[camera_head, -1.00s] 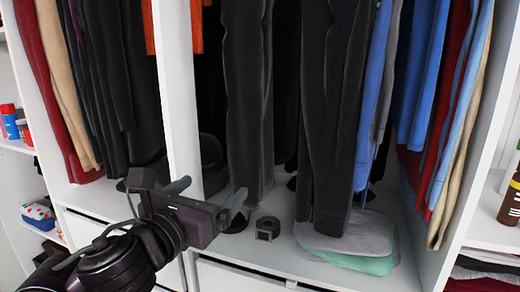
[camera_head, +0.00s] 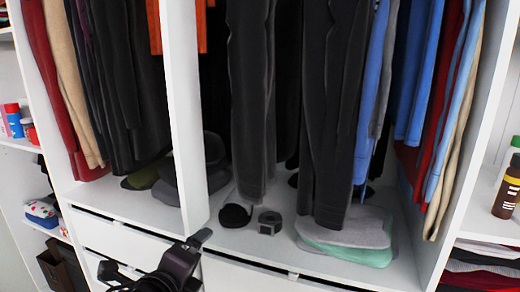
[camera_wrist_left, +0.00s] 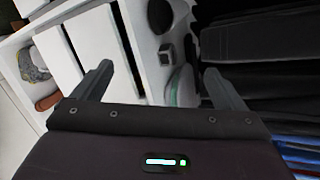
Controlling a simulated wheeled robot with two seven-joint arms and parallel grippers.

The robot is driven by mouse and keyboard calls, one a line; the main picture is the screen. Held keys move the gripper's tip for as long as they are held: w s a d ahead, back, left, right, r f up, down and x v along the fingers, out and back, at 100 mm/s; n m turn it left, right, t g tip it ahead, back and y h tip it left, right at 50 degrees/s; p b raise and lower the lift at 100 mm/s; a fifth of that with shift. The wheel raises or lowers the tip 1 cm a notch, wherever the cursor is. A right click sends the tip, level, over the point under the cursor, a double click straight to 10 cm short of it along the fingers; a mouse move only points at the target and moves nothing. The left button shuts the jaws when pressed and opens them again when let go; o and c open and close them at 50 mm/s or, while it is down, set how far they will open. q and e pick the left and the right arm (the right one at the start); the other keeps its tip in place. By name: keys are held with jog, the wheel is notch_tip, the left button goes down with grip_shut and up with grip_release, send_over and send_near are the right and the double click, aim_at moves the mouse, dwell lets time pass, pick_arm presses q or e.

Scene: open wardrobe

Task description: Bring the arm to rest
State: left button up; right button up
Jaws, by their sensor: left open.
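My left gripper (camera_head: 190,250) is at the bottom of the head view, in front of the wardrobe's white drawers (camera_head: 245,275) and below the shelf edge. Its arm is mostly out of the picture. In the left wrist view the gripper (camera_wrist_left: 158,70) shows two fingers spread apart with nothing between them. A coiled dark belt (camera_head: 270,222) and a round black item (camera_head: 235,215) lie on the wardrobe floor beyond it, apart from the fingers. My right gripper is not in view.
A white upright divider (camera_head: 183,120) stands in the middle-left. Dark trousers (camera_head: 335,110) hang above folded grey and green clothes (camera_head: 345,255). Dark hats (camera_head: 190,175) lie left on the floor. A brown bottle (camera_head: 508,188) stands on the right shelf.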

pick_arm(q)
jog(key=s+a+f+n+g+y, duration=0.1)
jog(key=s+a+f+n+g, duration=0.3)
jog(key=s+f+n, duration=0.65)
jog(key=s+a+f+n+g+y, duration=0.1)
jog(key=s+a+f+n+g, duration=0.1)
jog(key=s+f+n+g, duration=0.75)
notch_tip(320, 180, down, 34)
jog(key=n+t, duration=0.2)
jog(key=s+a+f, duration=0.2)
jog(key=s+f, duration=0.7)
jog(key=s, duration=0.1)
jog(key=s+a+f+g, duration=0.1)
jog(key=s+a+f, duration=0.1)
jog(key=s+f, duration=0.7)
jog(key=shift+s, duration=0.4)
